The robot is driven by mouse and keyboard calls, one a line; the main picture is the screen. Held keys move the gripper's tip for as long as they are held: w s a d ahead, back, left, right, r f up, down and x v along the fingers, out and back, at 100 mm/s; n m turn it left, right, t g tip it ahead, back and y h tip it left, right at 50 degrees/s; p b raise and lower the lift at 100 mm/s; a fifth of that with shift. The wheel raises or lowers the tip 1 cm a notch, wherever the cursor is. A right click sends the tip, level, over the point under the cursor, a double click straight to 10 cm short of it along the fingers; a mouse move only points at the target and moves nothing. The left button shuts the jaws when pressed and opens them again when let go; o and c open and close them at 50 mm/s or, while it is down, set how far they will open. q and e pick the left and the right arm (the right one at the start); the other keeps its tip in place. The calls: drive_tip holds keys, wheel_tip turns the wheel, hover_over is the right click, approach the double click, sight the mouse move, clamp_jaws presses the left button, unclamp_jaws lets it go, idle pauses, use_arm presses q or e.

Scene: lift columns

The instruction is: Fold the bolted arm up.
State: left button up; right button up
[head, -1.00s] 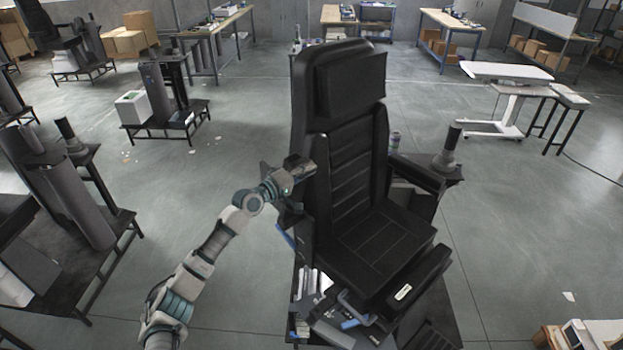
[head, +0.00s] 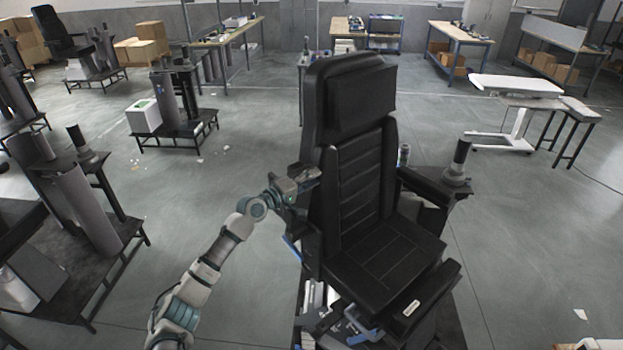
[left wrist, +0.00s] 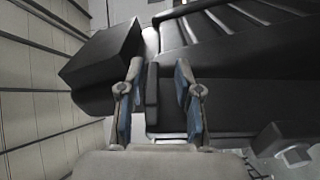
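A black padded chair (head: 390,235) stands in front of me, with its backrest upright. The armrest on its right side (head: 425,186) lies roughly level beside the seat. My left gripper (head: 306,180) is at the backrest's left side; the armrest on that side is mostly hidden there. In the left wrist view the gripper (left wrist: 158,95) has its two fingers apart, with a narrow dark slab (left wrist: 152,97) between them. The slab lies nearer the left finger; I cannot tell if they touch. I cannot tell which armrest is bolted.
A dark stand with cylinders (head: 85,205) is at the left. A white table (head: 517,86) stands at the back right. Floor between is mostly clear.

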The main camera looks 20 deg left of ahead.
use_arm(q)
drive_tip(key=shift+w, duration=0.1)
drive_tip(key=shift+a+r, duration=0.1)
drive_tip(key=shift+s+a, duration=0.15)
drive_tip(key=shift+s, duration=0.1)
drive_tip(key=v, duration=1.1)
drive_tip(key=shift+a, duration=0.15)
drive_tip(key=shift+s, duration=0.15)
